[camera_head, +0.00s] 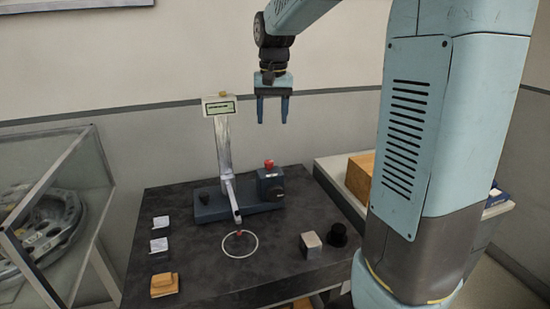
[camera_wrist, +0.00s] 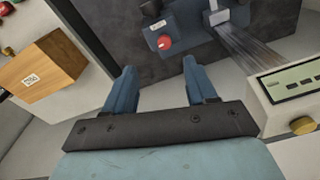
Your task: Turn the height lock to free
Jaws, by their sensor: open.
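A measuring stand has a blue-grey base (camera_head: 215,207), a pale upright column (camera_head: 223,148) and a display box (camera_head: 219,106) on top. A red knob (camera_head: 269,163) sits on the block at the base's right end; it also shows in the wrist view (camera_wrist: 165,42). A gold knob (camera_wrist: 302,125) is on the display box. No lock marking is readable, so I cannot tell which knob is the height lock. My gripper (camera_head: 272,122) is open and empty, pointing down above and behind the block, right of the display box. Its fingers touch nothing.
The dark table (camera_head: 190,265) carries a white ring mark (camera_head: 240,245), a grey cube (camera_head: 311,244), a black round piece (camera_head: 338,235) and a tan block (camera_head: 164,284). A glass case (camera_head: 70,200) stands left. A wooden box (camera_head: 360,176) sits on the right-hand bench.

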